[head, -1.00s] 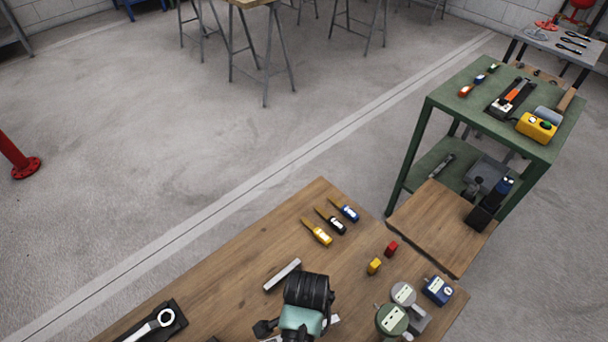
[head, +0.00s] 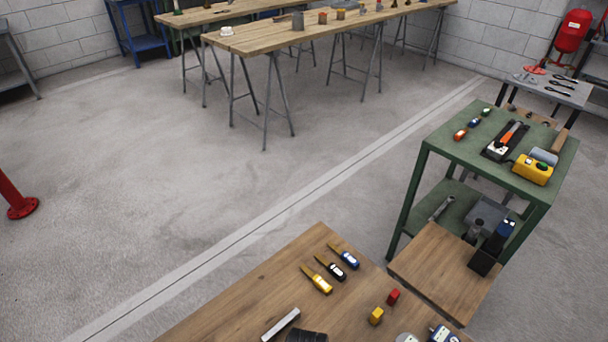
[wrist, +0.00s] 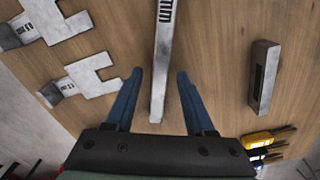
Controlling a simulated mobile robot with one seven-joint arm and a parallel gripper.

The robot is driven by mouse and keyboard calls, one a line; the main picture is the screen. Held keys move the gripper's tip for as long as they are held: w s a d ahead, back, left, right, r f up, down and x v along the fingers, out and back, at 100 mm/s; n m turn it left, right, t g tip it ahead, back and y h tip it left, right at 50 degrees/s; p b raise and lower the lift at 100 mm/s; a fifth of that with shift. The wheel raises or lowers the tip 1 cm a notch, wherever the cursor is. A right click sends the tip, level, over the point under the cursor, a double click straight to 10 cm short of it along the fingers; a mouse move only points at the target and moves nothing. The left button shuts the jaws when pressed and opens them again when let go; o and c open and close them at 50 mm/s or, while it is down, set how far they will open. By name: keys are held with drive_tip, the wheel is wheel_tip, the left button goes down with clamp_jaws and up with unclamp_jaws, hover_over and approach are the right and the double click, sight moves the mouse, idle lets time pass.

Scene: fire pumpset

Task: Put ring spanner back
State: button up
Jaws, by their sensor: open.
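My gripper (wrist: 159,76) is open in the wrist view, its two blue fingers spread above the wooden table (wrist: 215,50). A long narrow metal bar (wrist: 161,62) marked "mm" lies between the fingers in the picture, with a gap on both sides. Its far end runs out of the frame, so I cannot tell whether it is the ring spanner's handle.
Two notched metal pieces (wrist: 88,78) lie at left in the wrist view; a slotted grey block (wrist: 263,77) lies at right. The head view shows yellow, black and blue tools (head: 318,280), a green trolley (head: 455,148) at right and open floor (head: 180,190).

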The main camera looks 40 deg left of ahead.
wheel_tip(320, 180, up, 12)
drive_tip(key=p, duration=0.2)
drive_tip(key=w+a+r+n+t+y, duration=0.1)
drive_tip(key=w+a+r+t+y, duration=0.2)
drive_tip(key=w+r+t, duration=0.75)
drive_tip(key=w+d+r+t, duration=0.2)
drive_tip(key=w+r, duration=0.2)
drive_tip(key=r, duration=0.4)
drive_tip(key=w+d+r+n+t, duration=0.15)
drive_tip(key=w+r, duration=0.25)
drive_tip(key=r, duration=0.4)
drive_tip(key=w+d+r+t, duration=0.1)
drive_tip(key=w+d+r, duration=0.25)
drive_tip(key=r, duration=0.45)
drive_tip(key=s+d+r+t, duration=0.1)
drive_tip(key=d+r+t, duration=0.2)
drive_tip(key=r, duration=0.5)
drive_tip(key=d+r+t, duration=0.2)
drive_tip(key=d+r, duration=0.1)
drive_tip(key=r, duration=0.4)
drive_tip(key=s+d+r+n+t+h, duration=0.1)
drive_tip(key=s+d+r+t, duration=0.1)
drive_tip(key=s+r, duration=0.3)
drive_tip(key=s+d+r+n+t+h, duration=0.2)
drive_tip(key=s+r+t, duration=0.3)
drive_tip(key=r, duration=0.6)
drive_tip(key=shift+s+d+r+t, duration=0.3)
drive_tip(key=shift+s+d, duration=0.2)
drive_tip(key=shift+d, duration=0.3)
